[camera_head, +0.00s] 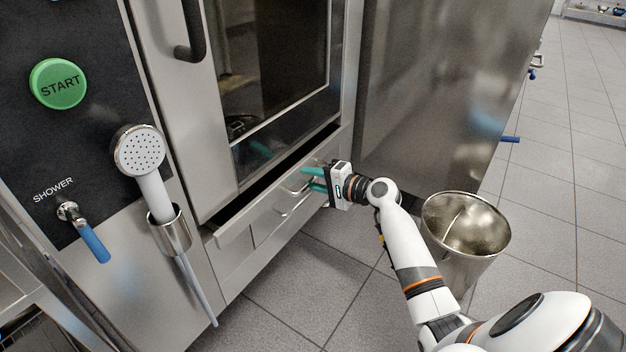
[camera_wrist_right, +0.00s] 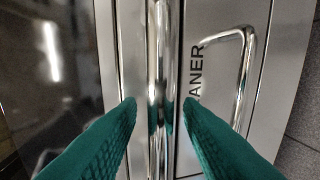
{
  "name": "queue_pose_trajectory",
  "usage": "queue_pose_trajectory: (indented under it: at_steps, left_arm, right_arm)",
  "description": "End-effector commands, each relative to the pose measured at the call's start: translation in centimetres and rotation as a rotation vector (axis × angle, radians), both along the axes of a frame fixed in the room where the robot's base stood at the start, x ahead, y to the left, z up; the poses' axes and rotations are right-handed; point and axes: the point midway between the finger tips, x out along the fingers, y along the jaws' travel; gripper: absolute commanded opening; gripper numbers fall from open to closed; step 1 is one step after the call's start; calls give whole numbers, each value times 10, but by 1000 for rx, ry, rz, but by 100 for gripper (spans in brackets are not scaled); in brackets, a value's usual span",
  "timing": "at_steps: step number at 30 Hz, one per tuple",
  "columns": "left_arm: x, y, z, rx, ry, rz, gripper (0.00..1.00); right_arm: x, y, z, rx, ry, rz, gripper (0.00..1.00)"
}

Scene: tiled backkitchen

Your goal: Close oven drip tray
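The oven drip tray (camera_head: 262,196) is the long metal front below the oven door in the head view. It stands out a little, with a dark gap above it. My right gripper (camera_head: 306,180) is at the tray's right part, its teal fingers pointing at the front. In the right wrist view the fingers (camera_wrist_right: 158,104) are apart, one on each side of a shiny metal strip (camera_wrist_right: 160,60). I cannot tell whether they touch it. My left gripper is not in view.
The oven door (camera_head: 285,75) with its dark handle (camera_head: 192,35) is above the tray. A drawer handle (camera_wrist_right: 245,75) beside lettering is near the fingers. A shower head (camera_head: 139,151) hangs at the left. A metal bin (camera_head: 467,225) stands beside my right arm. Tiled floor lies in front.

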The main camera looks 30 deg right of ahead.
Motion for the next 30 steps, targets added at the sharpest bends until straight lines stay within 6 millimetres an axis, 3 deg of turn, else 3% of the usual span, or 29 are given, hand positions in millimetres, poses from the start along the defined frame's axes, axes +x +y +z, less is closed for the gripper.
queue_pose_trajectory:
  at_steps: [1, 6, 14, 21, 30]
  left_arm:
    - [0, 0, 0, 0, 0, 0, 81]
    - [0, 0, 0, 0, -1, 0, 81]
    - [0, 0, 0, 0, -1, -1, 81]
    - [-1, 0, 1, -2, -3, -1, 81]
    - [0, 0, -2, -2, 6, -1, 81]
  right_arm:
    - [0, 0, 0, 0, 0, 0, 28]
    - [0, 0, 0, 0, 0, 0, 0]
    - [2, 1, 0, 1, 0, 0, 0]
    - [36, 15, 0, 3, 0, 0, 0]
    - [42, 17, 0, 0, -1, -2, 0]
